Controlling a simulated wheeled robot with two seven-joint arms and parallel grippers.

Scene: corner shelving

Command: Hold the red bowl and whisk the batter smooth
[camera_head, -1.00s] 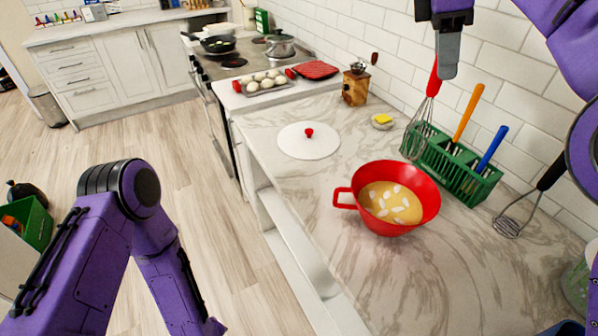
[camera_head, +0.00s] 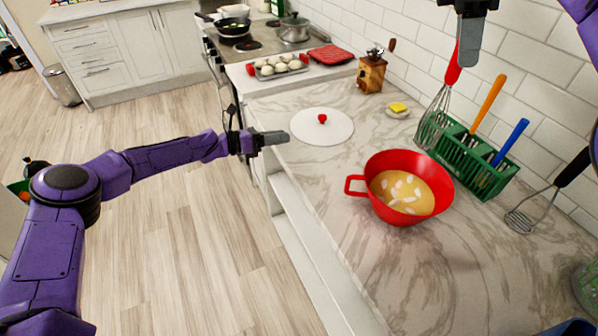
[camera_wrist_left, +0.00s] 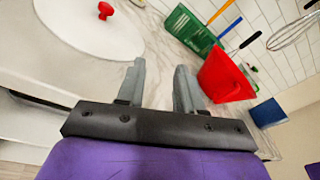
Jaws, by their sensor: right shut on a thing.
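The red bowl (camera_head: 378,207) stands on the marble counter with yellow batter (camera_head: 405,190) and white lumps in it. Its handle points left; the bowl also shows in the left wrist view (camera_wrist_left: 226,80). My left gripper (camera_head: 286,137) is open and empty, over the counter's front edge by the white lid, left of the bowl. Its two fingers (camera_wrist_left: 160,75) are apart in the left wrist view. My right gripper (camera_head: 466,58) is shut at the top of the red-handled whisk (camera_head: 451,72). The whisk's wires are at the left end of the green rack.
The green rack (camera_head: 480,180) also holds orange and blue handled tools. A white lid (camera_head: 310,135) with red knob lies left of the bowl. A masher (camera_head: 540,200) leans on the wall at right. A butter dish (camera_head: 398,110) and wooden grinder (camera_head: 370,75) stand behind.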

